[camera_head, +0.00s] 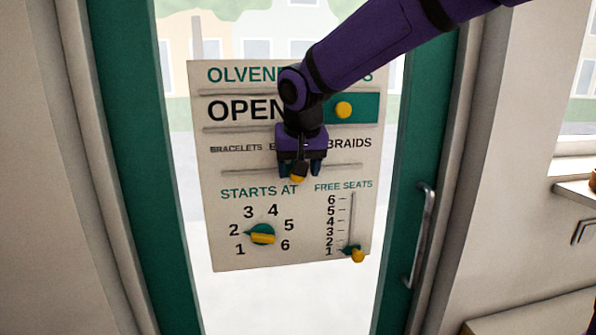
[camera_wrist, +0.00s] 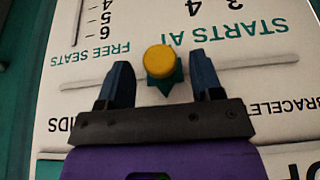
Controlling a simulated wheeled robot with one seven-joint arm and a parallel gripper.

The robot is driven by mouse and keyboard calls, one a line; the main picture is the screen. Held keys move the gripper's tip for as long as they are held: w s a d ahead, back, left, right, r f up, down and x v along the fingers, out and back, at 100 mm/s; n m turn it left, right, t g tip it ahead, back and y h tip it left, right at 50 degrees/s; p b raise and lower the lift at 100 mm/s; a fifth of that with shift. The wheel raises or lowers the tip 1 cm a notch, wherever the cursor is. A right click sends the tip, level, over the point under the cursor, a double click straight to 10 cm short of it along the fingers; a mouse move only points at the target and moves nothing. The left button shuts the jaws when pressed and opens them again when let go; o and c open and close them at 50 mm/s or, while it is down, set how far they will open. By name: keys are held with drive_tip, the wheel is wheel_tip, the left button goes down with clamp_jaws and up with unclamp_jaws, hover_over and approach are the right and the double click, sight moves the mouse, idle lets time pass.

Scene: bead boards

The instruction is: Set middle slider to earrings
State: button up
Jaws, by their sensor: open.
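The middle slider has a yellow knob (camera_head: 299,178) with a green pointer, on a horizontal slot under a row of words. It sits near the slot's middle, below a word starting with E, mostly hidden by my arm. BRACELETS (camera_head: 236,148) is left and BRAIDS (camera_head: 349,144) right. In the wrist view, upside down, the knob (camera_wrist: 159,60) lies between the fingertips with a gap on each side. My gripper (camera_head: 300,170) is open around the knob; it also shows in the wrist view (camera_wrist: 160,68).
The white sign board (camera_head: 225,190) hangs on a green-framed glass door. Below are a STARTS AT dial (camera_head: 262,234) and a FREE SEATS slider (camera_head: 356,254) at its bottom. Above is an OPEN slider (camera_head: 344,109). A door handle (camera_head: 422,235) stands right.

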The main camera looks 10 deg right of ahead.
drive_tip(key=v, duration=0.9)
drive_tip(key=shift+r, duration=0.3)
drive_tip(key=shift+s, duration=0.15)
drive_tip(key=s+d+f, duration=0.4)
drive_tip(key=s+d, duration=0.5)
drive_tip(key=s, duration=0.3)
drive_tip(key=s+d+f, duration=0.4)
drive_tip(key=s+d, duration=0.6)
drive_tip(key=s, duration=0.2)
drive_tip(key=shift+s+d+t, duration=0.2)
drive_tip(key=shift+s+t, duration=0.1)
drive_tip(key=shift+s, duration=0.1)
drive_tip(key=shift+f, duration=0.1)
idle(1.2)
